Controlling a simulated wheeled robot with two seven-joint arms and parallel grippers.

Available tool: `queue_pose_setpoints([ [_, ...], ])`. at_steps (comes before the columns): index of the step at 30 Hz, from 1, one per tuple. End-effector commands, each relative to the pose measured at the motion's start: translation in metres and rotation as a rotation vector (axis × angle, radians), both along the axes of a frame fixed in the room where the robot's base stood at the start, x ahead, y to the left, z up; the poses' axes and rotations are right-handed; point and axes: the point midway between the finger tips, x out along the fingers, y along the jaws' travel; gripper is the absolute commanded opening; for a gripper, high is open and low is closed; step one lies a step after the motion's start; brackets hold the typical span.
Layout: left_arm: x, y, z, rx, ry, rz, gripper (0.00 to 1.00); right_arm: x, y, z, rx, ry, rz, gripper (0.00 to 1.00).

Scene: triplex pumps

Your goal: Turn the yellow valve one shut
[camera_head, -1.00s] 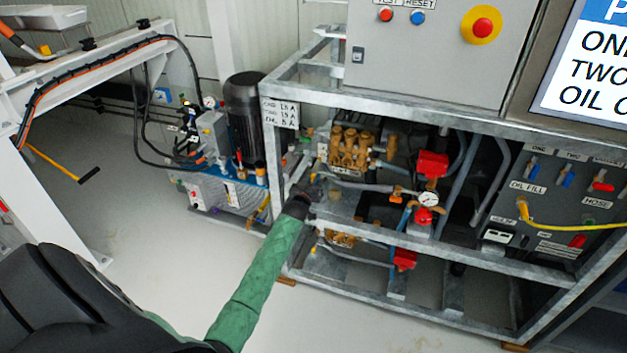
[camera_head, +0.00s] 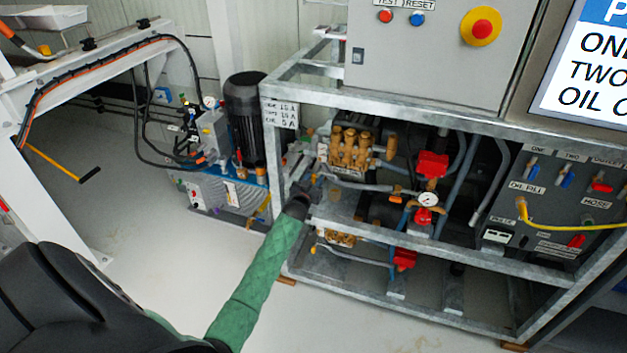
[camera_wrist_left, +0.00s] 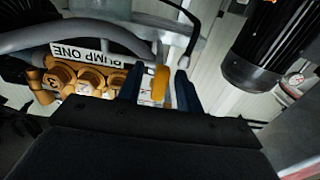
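The yellow valve handle (camera_wrist_left: 160,83) shows in the left wrist view, just beside the pump labelled PUMP ONE (camera_wrist_left: 90,40). My left gripper (camera_wrist_left: 158,88) is open, with one dark finger on each side of the handle. Narrow gaps seem to show between the handle and both fingers. In the head view my left gripper (camera_head: 303,186) is at the left end of the frame, in front of the upper brass pump (camera_head: 350,150). There the handle is small and mostly hidden by the gripper. My right gripper is in neither view.
The grey metal frame (camera_head: 420,235) surrounds the pumps and hoses. A black motor (camera_head: 244,120) stands on a blue-topped unit left of it. A control panel (camera_head: 560,205) with small coloured valves is at the right. The floor in front is clear.

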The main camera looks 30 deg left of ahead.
Motion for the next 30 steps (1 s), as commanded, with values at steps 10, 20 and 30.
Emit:
queue_pose_setpoints([
  [10, -0.006, -0.002, -0.001, -0.001, 0.000, 0.000, 0.35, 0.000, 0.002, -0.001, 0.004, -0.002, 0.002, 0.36],
  [20, -0.049, -0.011, -0.001, 0.000, 0.000, 0.000, 0.35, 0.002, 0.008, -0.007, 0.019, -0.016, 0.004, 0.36],
  [30, -0.075, -0.018, -0.001, 0.000, 0.001, 0.000, 0.35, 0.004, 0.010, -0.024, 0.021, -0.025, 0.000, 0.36],
])
